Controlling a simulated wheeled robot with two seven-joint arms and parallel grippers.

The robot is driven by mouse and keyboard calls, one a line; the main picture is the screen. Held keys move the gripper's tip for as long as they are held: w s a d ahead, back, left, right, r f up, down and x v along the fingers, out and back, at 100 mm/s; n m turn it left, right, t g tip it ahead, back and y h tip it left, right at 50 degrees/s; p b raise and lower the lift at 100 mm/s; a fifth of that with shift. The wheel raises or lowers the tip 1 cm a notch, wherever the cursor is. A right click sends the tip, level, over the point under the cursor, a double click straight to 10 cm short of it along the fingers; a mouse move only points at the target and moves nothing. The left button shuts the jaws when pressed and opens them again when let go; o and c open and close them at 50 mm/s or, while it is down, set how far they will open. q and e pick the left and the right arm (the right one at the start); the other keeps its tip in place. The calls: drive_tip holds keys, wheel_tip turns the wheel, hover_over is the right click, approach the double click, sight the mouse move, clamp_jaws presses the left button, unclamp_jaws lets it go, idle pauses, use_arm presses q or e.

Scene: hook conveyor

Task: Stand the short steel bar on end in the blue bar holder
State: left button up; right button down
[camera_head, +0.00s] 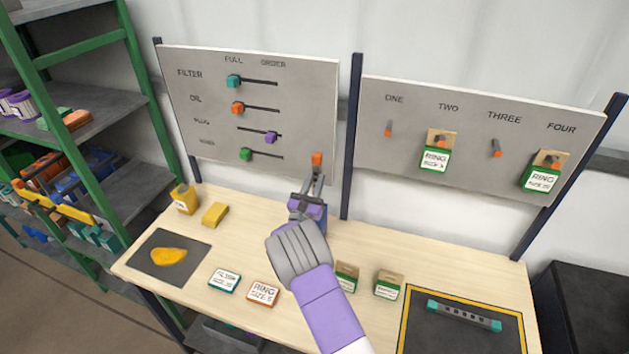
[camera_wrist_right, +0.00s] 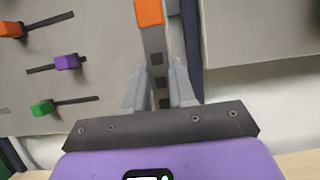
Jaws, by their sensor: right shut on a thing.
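My right gripper (camera_head: 311,192) is shut on a grey steel bar with an orange end (camera_head: 317,160), above the table and in front of the left board. In the wrist view the bar (camera_wrist_right: 152,45) stands between the two fingers (camera_wrist_right: 159,82), orange end away from the palm, with dark square marks along its face. Its lower end is hidden by the gripper. A second grey bar with teal ends (camera_head: 464,315) lies on the dark mat at the front right. My left gripper is not in view.
The left board (camera_head: 205,120) has slots with coloured knobs. The right board (camera_head: 480,185) has pegs, two carrying boxes. Small boxes (camera_head: 389,284), yellow items (camera_head: 215,214) and a dark mat (camera_head: 155,275) occupy the table (camera_head: 250,245). A green-framed shelf (camera_head: 85,200) stands left.

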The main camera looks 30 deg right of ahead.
wheel_tip(320, 180, down, 9)
drive_tip(key=b, duration=0.6)
drive_tip(key=shift+f, duration=0.15)
drive_tip(key=shift+w, duration=0.1)
idle(0.3)
drive_tip(key=c, duration=0.8)
unclamp_jaws()
drive_tip(key=shift+c, duration=0.2)
drive_tip(key=v, duration=0.7)
drive_tip(key=shift+s+a+b, duration=0.15)
drive_tip(key=shift+s+b, duration=0.05)
drive_tip(key=shift+b, duration=0.1)
drive_tip(key=shift+f, duration=0.1)
